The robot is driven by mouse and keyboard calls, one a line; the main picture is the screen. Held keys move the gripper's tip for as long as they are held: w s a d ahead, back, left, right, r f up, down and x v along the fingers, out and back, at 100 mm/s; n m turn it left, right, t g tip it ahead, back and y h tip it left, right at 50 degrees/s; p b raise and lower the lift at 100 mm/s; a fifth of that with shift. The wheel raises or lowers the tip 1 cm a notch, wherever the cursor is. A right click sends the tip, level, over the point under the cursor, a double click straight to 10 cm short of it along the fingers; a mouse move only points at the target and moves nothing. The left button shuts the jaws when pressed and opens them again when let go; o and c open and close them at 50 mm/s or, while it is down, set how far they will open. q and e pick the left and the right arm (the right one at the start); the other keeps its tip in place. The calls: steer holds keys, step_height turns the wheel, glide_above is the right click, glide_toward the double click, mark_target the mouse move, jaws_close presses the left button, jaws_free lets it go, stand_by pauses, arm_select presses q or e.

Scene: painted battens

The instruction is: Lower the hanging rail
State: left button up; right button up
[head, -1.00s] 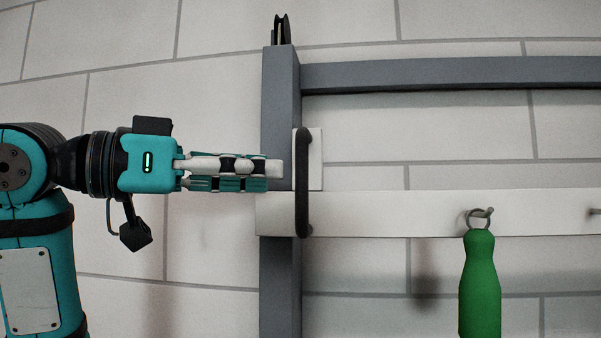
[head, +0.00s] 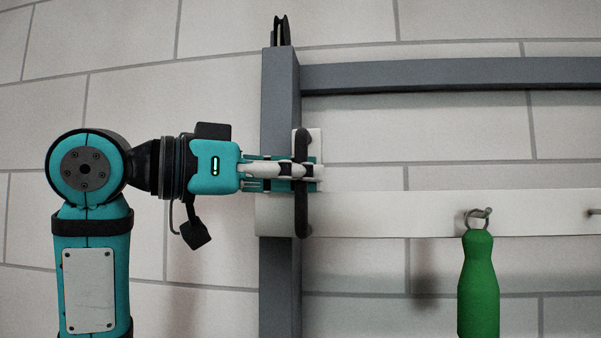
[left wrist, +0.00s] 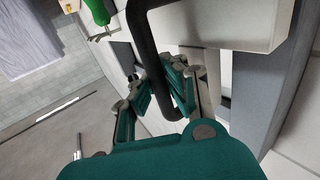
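The hanging rail (head: 390,212) is a long white board across the grey frame, level in the head view. A dark vertical bar handle (head: 301,215) is fixed near its left end. It also crosses the left wrist view (left wrist: 145,40). My left gripper (head: 312,172) is at the handle's middle, with its fingertips reaching just past the bar. In the left wrist view its fingers (left wrist: 163,85) stand apart, one on each side of the bar. The gripper looks open, not closed on the handle. My right gripper is in neither view.
A green bottle (head: 479,285) hangs from a hook (head: 478,214) on the rail. The grey upright (head: 280,95) stands behind the handle, and a grey crossbar (head: 450,72) runs above. A dark pulley-like piece (head: 283,30) tops the upright. The pale block wall is behind.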

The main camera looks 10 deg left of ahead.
arm_select(q)
steer(key=shift+w+d, duration=0.1)
steer(key=shift+d, duration=0.1)
jaws_close()
step_height(320, 180, down, 28)
stand_by(0.4)
jaws_free()
steer(key=o, duration=0.8)
steer(key=shift+s+a, duration=0.2)
steer(key=shift+a, duration=0.2)
steer(key=shift+c, duration=0.2)
steer(key=shift+d, duration=0.1)
steer(key=shift+w+d, duration=0.1)
steer(key=v, duration=1.2)
